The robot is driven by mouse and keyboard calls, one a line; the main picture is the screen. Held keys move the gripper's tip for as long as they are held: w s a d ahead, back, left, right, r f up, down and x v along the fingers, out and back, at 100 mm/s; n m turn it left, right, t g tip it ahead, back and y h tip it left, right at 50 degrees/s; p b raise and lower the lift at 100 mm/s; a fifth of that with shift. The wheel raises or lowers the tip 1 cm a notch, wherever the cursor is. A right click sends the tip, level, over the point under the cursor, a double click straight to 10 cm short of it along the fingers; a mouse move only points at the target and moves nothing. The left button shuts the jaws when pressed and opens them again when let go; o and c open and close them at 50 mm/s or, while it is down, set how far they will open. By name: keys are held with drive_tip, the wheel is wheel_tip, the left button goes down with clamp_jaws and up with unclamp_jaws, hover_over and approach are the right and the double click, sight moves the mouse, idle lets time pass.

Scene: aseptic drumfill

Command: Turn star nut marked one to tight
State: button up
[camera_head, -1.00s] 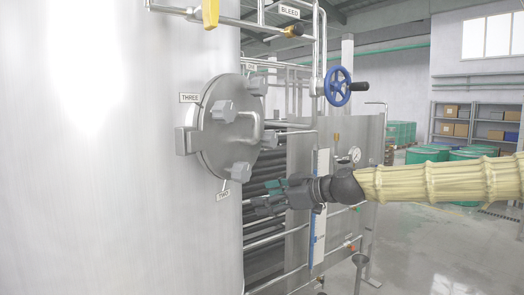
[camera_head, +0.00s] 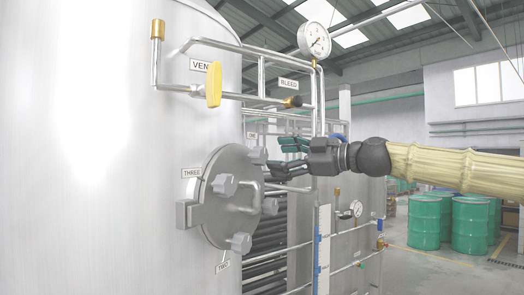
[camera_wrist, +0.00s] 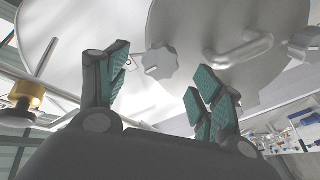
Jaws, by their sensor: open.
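The round steel hatch cover (camera_head: 226,200) on the tank carries several grey star nuts. The nut by the partly hidden "ONE" label (camera_head: 251,135) is the upper right star nut (camera_head: 258,156). My gripper (camera_head: 276,157) is open and empty just right of this nut, its fingers pointing left at it. In the wrist view, a star nut (camera_wrist: 160,62) lies ahead of the spread fingers (camera_wrist: 158,88), apparently apart from them. Another star nut (camera_wrist: 308,44) is at the right edge there.
The "THREE" nut (camera_head: 224,185) and the "TWO" nut (camera_head: 240,243) sit on the same cover. Above run the bleed pipe with its black-tipped brass fitting (camera_head: 291,102) and a yellow-handled vent valve (camera_head: 214,84). A vertical pipe (camera_head: 315,120) passes close to my gripper. A gauge (camera_head: 314,39) tops it.

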sight(265, 156)
drive_tip(key=shift+p+x, duration=1.4)
drive_tip(key=shift+x, duration=1.6)
drive_tip(key=c, duration=1)
